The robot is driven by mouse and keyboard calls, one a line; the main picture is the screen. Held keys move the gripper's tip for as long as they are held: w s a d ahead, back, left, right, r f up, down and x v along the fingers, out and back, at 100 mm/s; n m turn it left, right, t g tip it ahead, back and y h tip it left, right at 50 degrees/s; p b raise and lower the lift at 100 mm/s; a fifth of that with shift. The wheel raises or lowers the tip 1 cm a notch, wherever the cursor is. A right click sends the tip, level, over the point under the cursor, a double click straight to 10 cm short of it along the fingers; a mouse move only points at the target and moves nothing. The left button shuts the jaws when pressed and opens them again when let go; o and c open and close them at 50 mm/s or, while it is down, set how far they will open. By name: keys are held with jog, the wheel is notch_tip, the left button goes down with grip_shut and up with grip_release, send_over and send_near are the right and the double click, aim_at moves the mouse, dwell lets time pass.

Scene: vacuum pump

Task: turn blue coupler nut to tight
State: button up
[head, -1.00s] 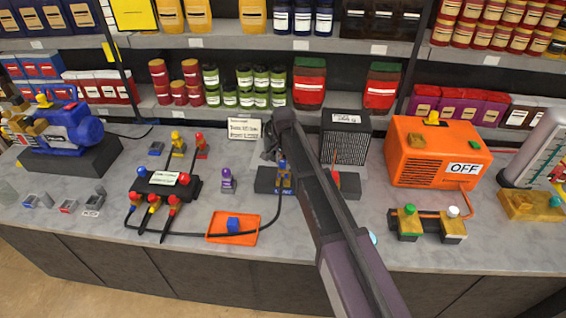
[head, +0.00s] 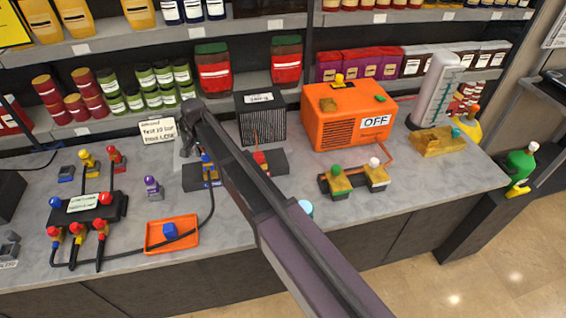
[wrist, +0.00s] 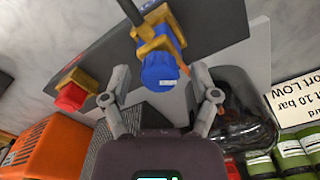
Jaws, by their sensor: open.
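The blue coupler nut (wrist: 159,72) sits on a brass fitting (wrist: 160,40) mounted on a dark block. In the wrist view it lies between the two fingers of my gripper (wrist: 160,82), with a gap on each side. The fingers are open and do not appear to touch it. In the head view the nut (head: 206,159) is partly hidden beside my arm, and my gripper (head: 186,138) is above and behind it, its fingers hard to make out.
A red nut (wrist: 70,96) is on a neighbouring fitting. An orange unit marked OFF (head: 345,115), a black finned box (head: 262,120) and a label card (head: 158,131) stand nearby. A dark glossy container (wrist: 250,110) is close to the right finger. An orange tray (head: 155,242) lies in front.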

jog(key=shift+n, duration=0.4)
